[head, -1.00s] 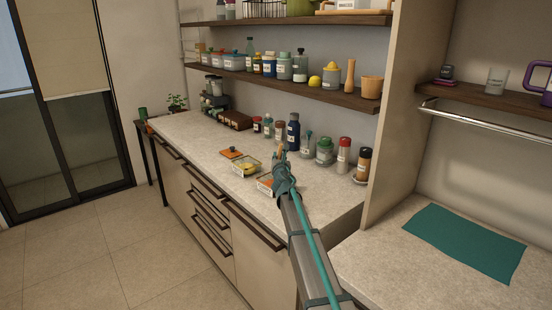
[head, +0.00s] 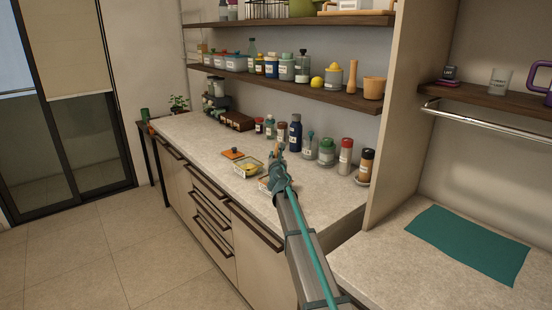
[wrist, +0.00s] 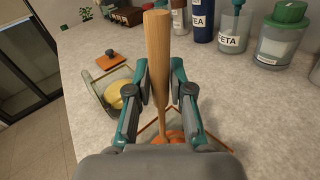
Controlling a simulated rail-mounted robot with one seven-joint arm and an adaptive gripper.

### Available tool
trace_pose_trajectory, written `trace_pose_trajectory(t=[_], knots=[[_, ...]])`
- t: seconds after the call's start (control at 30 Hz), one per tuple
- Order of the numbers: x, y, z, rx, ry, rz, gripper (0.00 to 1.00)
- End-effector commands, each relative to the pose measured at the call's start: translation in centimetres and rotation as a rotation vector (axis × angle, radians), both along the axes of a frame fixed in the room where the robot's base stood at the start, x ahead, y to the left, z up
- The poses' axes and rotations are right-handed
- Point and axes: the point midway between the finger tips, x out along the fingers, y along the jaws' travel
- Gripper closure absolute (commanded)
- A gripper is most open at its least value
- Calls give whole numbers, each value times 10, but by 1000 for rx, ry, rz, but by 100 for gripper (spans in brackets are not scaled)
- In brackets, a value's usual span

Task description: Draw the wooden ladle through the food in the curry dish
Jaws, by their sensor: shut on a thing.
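My gripper (wrist: 161,88) is shut on the wooden ladle (wrist: 157,50), whose thick handle stands upright between the fingers. In the head view the gripper (head: 278,165) is over the counter, with a bit of the ladle (head: 277,149) showing above it. The ladle's thin lower part runs down to orange food (wrist: 172,137) in a dish under the gripper, which I take for the curry dish (wrist: 198,122). The ladle's tip is hidden, so I cannot tell how deep it is. In the head view my gripper mostly covers this dish (head: 263,185).
A glass dish with yellow food (wrist: 116,97) stands close on the left. An orange lid (wrist: 111,58) lies behind it. Several jars and bottles, including a green-lidded jar (head: 326,151), line the back of the counter (head: 190,136). A shelf (head: 290,80) hangs above.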

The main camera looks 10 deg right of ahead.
Motion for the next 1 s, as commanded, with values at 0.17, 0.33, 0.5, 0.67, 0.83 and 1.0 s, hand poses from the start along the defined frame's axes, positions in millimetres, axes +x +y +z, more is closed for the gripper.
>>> trace_pose_trajectory(t=[0.17, 0.33, 0.5, 0.67, 0.83, 1.0], knots=[[0, 0, 19, 0, 0, 1, 100], [0, 0, 34, 0, 0, 1, 100], [0, 0, 49, 1, 0, 1, 100], [0, 0, 63, 1, 0, 1, 100], [0, 0, 78, 1, 0, 1, 100], [0, 0, 93, 0, 0, 1, 100]])
